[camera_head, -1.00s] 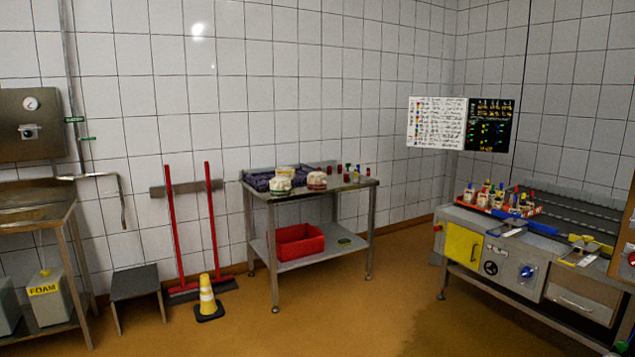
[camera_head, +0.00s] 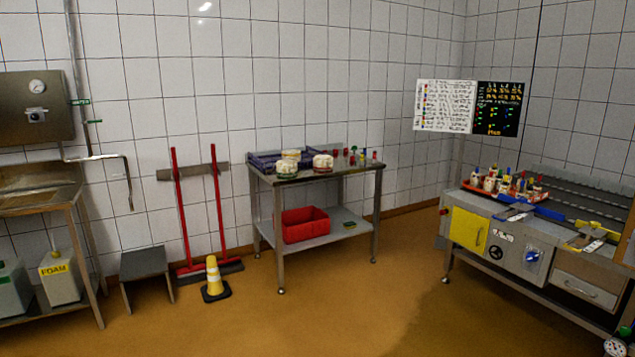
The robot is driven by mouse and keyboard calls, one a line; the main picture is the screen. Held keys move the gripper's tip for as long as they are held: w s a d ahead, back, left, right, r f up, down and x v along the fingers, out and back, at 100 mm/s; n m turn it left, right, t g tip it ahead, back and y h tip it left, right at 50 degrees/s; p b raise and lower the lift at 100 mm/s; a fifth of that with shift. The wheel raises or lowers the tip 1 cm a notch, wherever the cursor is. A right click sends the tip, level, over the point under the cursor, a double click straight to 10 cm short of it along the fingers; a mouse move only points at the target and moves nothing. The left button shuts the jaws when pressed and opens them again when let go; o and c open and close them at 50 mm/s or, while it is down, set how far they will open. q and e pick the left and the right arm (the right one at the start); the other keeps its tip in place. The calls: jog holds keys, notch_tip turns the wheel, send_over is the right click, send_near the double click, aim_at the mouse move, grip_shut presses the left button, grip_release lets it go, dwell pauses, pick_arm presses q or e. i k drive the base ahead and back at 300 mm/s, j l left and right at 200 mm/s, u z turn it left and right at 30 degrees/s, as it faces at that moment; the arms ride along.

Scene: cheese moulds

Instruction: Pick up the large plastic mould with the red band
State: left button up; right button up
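A steel trolley table (camera_head: 330,172) stands against the tiled wall near the middle of the view. On its top are several whitish moulds. One mould with a red band (camera_head: 323,162) sits toward the middle of the top. To its left, a mould with a greenish band (camera_head: 286,169) stands at the front, with another pale mould (camera_head: 291,155) just behind. From here I cannot tell their exact sizes or material. Neither of my grippers shows in the view.
A red crate (camera_head: 305,224) is on the trolley's lower shelf. A yellow cone (camera_head: 214,278), a grey stool (camera_head: 146,275) and red-handled brooms (camera_head: 219,215) stand to the left. A steel bench (camera_head: 520,245) with small moulds in a red tray (camera_head: 505,192) is on the right. The floor (camera_head: 350,310) in front is clear.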

aim_at(321, 161)
jog(key=i, duration=1.95)
